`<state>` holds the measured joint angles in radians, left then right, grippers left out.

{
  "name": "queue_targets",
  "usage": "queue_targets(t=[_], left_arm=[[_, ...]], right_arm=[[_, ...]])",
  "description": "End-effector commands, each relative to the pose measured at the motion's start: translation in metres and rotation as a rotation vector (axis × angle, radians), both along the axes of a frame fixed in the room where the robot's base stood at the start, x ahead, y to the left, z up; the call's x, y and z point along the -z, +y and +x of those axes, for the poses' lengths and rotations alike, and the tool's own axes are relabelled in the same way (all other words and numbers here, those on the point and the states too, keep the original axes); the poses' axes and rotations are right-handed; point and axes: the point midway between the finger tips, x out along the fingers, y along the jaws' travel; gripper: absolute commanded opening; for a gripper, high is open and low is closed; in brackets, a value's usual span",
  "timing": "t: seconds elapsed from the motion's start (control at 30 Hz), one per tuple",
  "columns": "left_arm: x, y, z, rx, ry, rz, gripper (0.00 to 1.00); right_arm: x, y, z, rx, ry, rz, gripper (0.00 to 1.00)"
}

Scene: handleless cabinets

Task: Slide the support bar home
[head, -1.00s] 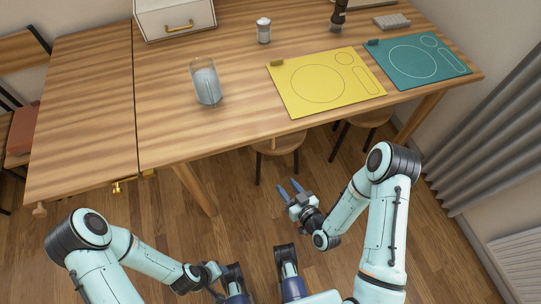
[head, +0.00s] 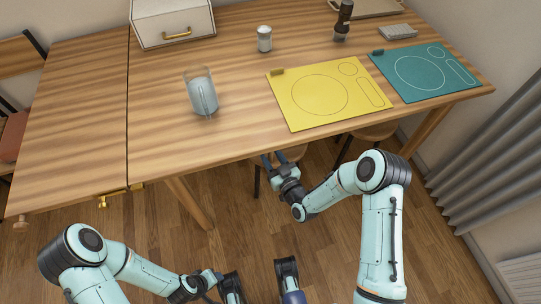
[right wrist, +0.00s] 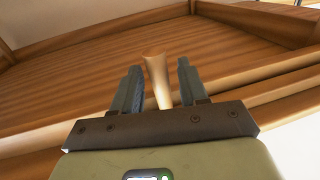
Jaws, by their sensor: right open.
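A wooden knob-like end (head: 20,222), possibly of the support bar, sticks out below the table's front edge at the far left of the head view. The bar's length is hidden under the top. My right gripper (head: 274,159) is at the table's front edge, below the yellow mat. In the right wrist view its open fingers (right wrist: 160,88) stand either side of a pale wooden peg (right wrist: 156,72) with a flared end. I cannot tell whether the peg belongs to the bar or is touched. My left gripper (head: 205,283) is low at the bottom, its jaws unclear.
The wooden table (head: 75,120) has a seam and brass latch (head: 115,197) at left. A glass (head: 201,92), yellow mat (head: 325,95), teal mat (head: 425,72), shaker (head: 264,40) and white drawer box (head: 172,22) stand on top. Stools (head: 372,132) are tucked below.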

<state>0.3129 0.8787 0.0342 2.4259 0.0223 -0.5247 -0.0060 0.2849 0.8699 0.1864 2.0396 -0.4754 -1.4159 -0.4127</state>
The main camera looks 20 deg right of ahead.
Motion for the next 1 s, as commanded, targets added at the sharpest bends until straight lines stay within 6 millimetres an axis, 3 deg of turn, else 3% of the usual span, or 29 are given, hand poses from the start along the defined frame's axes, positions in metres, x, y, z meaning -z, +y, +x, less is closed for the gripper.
queue_targets(t=[0.37,0.4,0.53,0.77,0.87,1.0], left_arm=[[0.001,0.001,0.002,-0.002,-0.005,0.002,0.43],[0.001,0.001,0.002,-0.002,-0.005,0.002,0.43],[0.001,0.001,0.002,-0.002,-0.005,0.002,0.43],[0.002,0.001,0.002,-0.002,-0.005,0.002,0.43],[0.003,0.002,0.004,-0.004,-0.009,0.005,0.43],[0.008,0.004,0.009,-0.010,-0.024,0.012,0.43]], right_arm=[[0.000,0.002,0.008,0.000,0.001,0.001,0.43],[0.000,0.002,0.008,0.000,0.001,0.001,0.40],[0.000,0.002,0.008,0.000,0.001,0.001,0.00],[0.000,0.005,0.008,-0.001,0.002,0.001,0.00],[0.001,0.014,0.007,-0.004,0.002,0.001,0.00],[0.001,0.041,0.006,-0.007,0.003,0.004,0.00]])
